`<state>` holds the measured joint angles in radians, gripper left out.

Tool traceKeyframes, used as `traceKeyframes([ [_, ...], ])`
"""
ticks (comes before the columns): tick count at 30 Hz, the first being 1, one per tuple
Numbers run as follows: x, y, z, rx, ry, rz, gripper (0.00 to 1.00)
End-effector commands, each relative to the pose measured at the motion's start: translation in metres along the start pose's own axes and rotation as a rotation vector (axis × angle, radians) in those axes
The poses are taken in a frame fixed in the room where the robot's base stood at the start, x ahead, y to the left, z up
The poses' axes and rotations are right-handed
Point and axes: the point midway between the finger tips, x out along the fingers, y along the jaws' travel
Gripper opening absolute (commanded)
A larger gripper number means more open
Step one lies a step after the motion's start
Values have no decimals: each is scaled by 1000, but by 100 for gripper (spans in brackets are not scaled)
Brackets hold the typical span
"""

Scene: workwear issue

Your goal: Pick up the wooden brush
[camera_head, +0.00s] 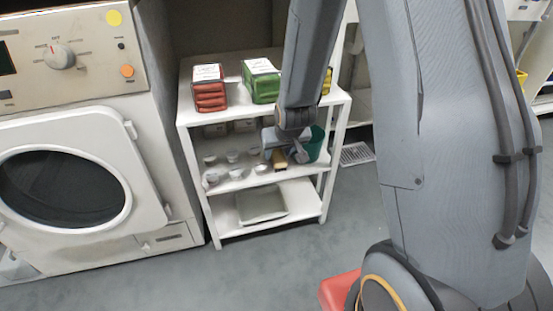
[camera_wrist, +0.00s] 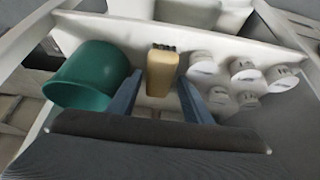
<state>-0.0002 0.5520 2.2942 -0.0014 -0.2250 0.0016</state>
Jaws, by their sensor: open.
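A green bin (camera_wrist: 88,76) stands left of the brush in the wrist view, with several white cups (camera_wrist: 243,70) to its right. The white shelf unit (camera_head: 187,118) holds red (camera_head: 209,92) and green (camera_head: 260,82) folded packs on top. A washing machine (camera_head: 130,190) stands left.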

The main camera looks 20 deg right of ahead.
Motion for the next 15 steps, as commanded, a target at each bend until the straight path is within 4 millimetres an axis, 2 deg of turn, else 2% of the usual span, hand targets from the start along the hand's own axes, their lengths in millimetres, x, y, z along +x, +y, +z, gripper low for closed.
traceKeyframes([
  [1,13,0,2,0,-2,0,45],
  [5,30,0,1,1,0,0,45],
  [13,31,0,0,0,0,-1,45],
  [15,31,0,0,0,0,-1,34],
])
